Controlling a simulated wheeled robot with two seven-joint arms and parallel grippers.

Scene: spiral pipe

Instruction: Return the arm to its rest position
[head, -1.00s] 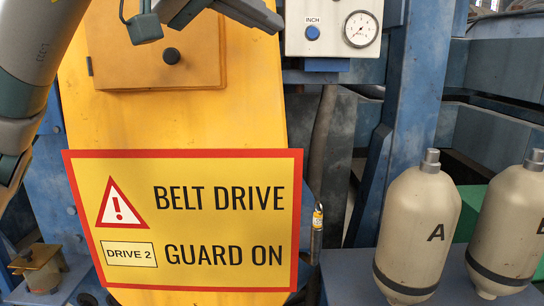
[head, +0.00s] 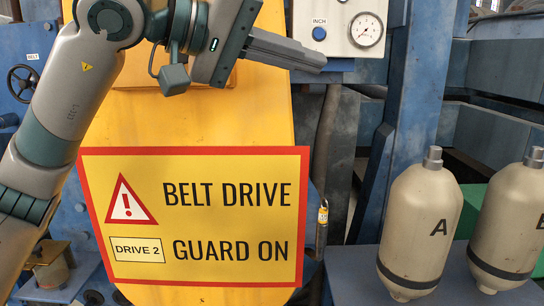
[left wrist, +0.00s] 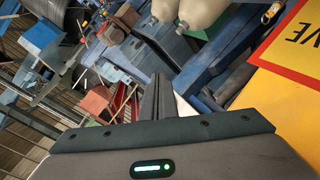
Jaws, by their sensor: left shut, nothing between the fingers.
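My left arm comes in from the left in the head view, in front of the yellow belt guard (head: 210,120). My left gripper (head: 318,62) is shut and empty, with its fingers pointing right, just below the gauge panel (head: 335,25). In the left wrist view the shut fingers of my left gripper (left wrist: 157,80) show at the middle with nothing between them. My right gripper is not in view.
A "BELT DRIVE" sign (head: 195,215) is on the guard. Vessel A (head: 420,225) and vessel B (head: 508,225) stand on a blue ledge at the right. A black handwheel (head: 22,83) is at the far left. A blue post (head: 408,90) stands right of the panel.

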